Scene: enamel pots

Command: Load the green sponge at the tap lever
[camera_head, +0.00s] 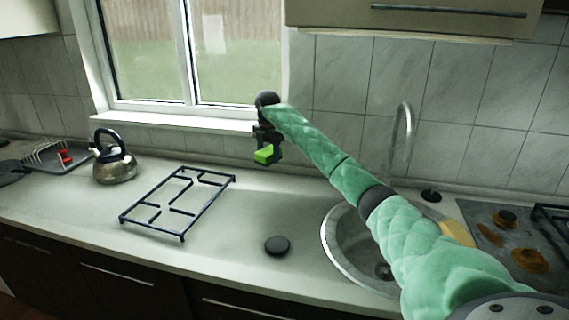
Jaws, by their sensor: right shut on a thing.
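The green sponge (263,156) is a small bright green block. My right gripper (266,153) is shut on it and holds it in the air above the back of the counter, in front of the window sill. The tap (406,135) is a tall curved metal spout behind the round sink (334,250), to the right of the gripper. A small dark round piece (431,195) stands near the tap; I cannot tell whether it is the tap lever. My arm hides part of the sink and of the tap's base. My left gripper is not in view.
A black pan support (180,203) lies on the counter, with a kettle (114,160) and a dish rack (58,154) further left. A black disc (277,246) lies near the front edge. A stained hob (515,245) is at the right. The counter below the gripper is clear.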

